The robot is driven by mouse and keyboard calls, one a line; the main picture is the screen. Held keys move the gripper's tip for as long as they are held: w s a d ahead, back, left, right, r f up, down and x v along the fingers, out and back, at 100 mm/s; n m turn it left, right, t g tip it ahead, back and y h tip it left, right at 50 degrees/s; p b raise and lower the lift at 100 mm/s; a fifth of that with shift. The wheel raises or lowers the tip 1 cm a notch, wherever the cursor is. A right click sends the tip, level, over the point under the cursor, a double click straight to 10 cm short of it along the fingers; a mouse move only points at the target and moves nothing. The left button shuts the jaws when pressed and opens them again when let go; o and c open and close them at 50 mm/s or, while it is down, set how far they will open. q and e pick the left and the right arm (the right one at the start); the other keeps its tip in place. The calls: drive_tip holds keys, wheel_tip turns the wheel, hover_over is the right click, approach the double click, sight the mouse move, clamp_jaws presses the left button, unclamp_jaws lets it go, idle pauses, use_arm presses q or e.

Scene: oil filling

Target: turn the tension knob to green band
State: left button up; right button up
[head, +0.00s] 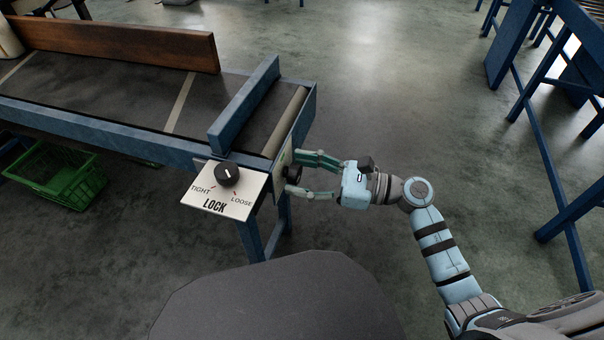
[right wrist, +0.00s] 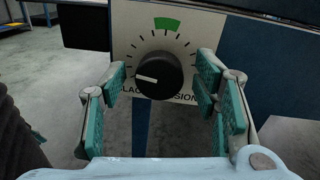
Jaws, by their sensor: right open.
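The tension knob (right wrist: 158,76) is a black round knob on a pale dial plate in the right wrist view. The green band (right wrist: 167,24) sits at the top of the dial, above the knob. In the head view the knob (head: 293,174) shows dark at the conveyor's right end. My right gripper (right wrist: 160,90) is open, its teal fingers on either side of the knob with gaps visible. In the head view my right gripper (head: 304,175) reaches the conveyor end from the right. My left gripper is not in view.
A white lock plate (head: 222,195) with a black lock knob (head: 227,174) stands at the conveyor's front corner, marked TIGHT and LOOSE. The conveyor (head: 110,130) carries a wooden board (head: 120,44). A green crate (head: 52,175) is below left.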

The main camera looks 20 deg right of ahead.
drive_tip(key=shift+a, duration=0.15)
drive_tip(key=c, duration=1.1)
drive_tip(key=shift+c, duration=0.2)
